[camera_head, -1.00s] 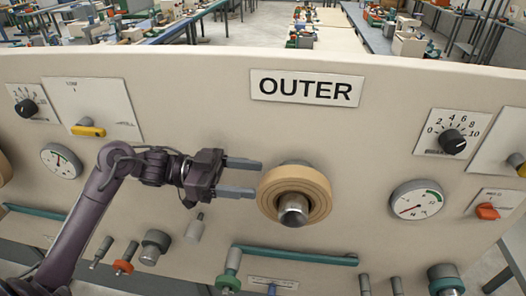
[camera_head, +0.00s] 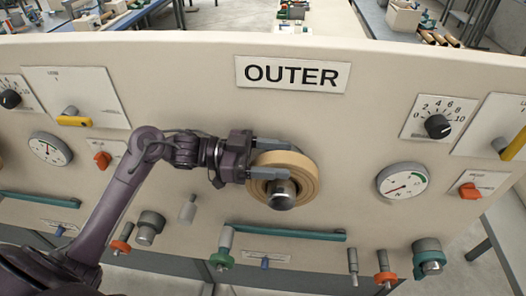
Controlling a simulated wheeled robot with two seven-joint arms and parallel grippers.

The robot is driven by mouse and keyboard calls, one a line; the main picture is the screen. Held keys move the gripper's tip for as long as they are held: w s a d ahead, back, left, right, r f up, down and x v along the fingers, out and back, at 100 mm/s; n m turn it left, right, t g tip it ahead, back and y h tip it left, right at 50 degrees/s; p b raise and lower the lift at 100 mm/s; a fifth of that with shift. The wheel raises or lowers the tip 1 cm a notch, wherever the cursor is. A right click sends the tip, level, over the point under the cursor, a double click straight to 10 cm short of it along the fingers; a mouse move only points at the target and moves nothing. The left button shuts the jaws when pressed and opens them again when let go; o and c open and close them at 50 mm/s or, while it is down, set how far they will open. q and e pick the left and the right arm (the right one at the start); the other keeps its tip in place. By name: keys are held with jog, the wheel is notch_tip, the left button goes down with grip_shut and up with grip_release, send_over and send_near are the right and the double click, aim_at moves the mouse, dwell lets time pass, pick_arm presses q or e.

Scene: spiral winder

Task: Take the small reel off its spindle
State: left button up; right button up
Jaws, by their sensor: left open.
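The small reel (camera_head: 303,172), a tan ring, sits on its spindle (camera_head: 282,194) on the beige panel, below the OUTER sign (camera_head: 292,74). The spindle's silver, rounded end sticks out through the reel's middle. My left gripper (camera_head: 272,160) comes in from the left with its fingers apart. The upper finger reaches over the reel's top left edge and the lower finger lies across its left face, close to the spindle. I cannot tell whether either finger touches the reel. My right gripper is not in view.
A teal bar (camera_head: 290,232) runs along the panel below the reel. A round gauge (camera_head: 402,182) and a black knob (camera_head: 438,126) are to the right. A grey peg (camera_head: 188,209) sticks out below my left gripper. The panel right of the reel is clear up to the gauge.

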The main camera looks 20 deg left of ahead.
pick_arm(q)
grip_shut()
dwell(0.8)
